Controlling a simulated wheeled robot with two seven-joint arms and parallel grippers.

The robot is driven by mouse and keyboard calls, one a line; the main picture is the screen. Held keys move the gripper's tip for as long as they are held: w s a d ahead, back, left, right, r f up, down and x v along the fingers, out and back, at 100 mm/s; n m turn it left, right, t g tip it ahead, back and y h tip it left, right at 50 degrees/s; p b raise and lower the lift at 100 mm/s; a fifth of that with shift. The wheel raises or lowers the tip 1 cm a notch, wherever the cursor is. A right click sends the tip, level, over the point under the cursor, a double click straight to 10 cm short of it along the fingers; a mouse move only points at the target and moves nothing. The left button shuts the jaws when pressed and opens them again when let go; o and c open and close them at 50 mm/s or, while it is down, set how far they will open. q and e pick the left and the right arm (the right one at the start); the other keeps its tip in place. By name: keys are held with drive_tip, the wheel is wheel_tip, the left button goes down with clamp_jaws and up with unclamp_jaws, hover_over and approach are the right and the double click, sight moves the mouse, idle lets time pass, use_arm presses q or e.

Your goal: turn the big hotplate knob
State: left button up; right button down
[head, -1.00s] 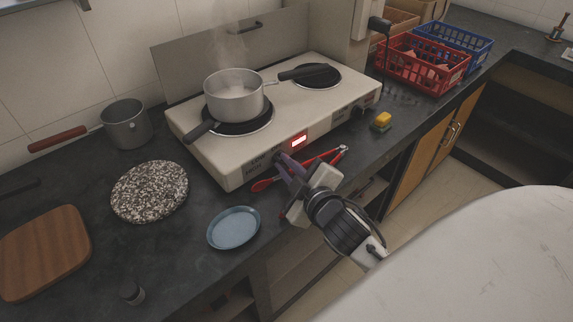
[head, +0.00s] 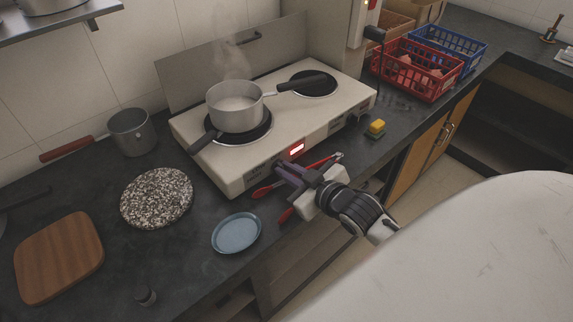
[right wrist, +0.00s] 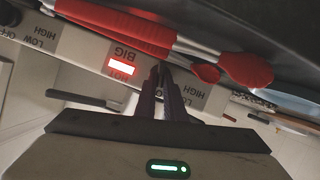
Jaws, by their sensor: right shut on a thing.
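The white two-plate hotplate (head: 215,175) stands on the dark counter. A steaming pot (head: 232,112) sits on its left plate. A red light (head: 297,149) glows on its front, and also in the right wrist view (right wrist: 121,68) beside the word BIG. My right gripper (head: 281,173) is at the front panel, left of this light in the head view. Its fingers (right wrist: 163,72) are closed on the big hotplate knob, beside a HIGH mark in the right wrist view. The fingers hide the knob, so its angle cannot be seen. My left gripper is not in view.
Red-handled tongs (right wrist: 115,25) lie along the counter just in front of the panel, close to my right gripper. A blue plate (head: 236,233) and a speckled round board (head: 157,198) are to the left.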

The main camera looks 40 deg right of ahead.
drive_tip(key=shift+d+m+y, duration=0.25)
drive_tip(key=shift+m+y, duration=0.35)
drive_tip(key=shift+m, duration=0.3)
drive_tip(key=c, duration=2.1)
unclamp_jaws()
drive_tip(key=v, duration=1)
drive_tip(key=shift+s+r, duration=0.1)
drive_tip(key=shift+r, duration=0.05)
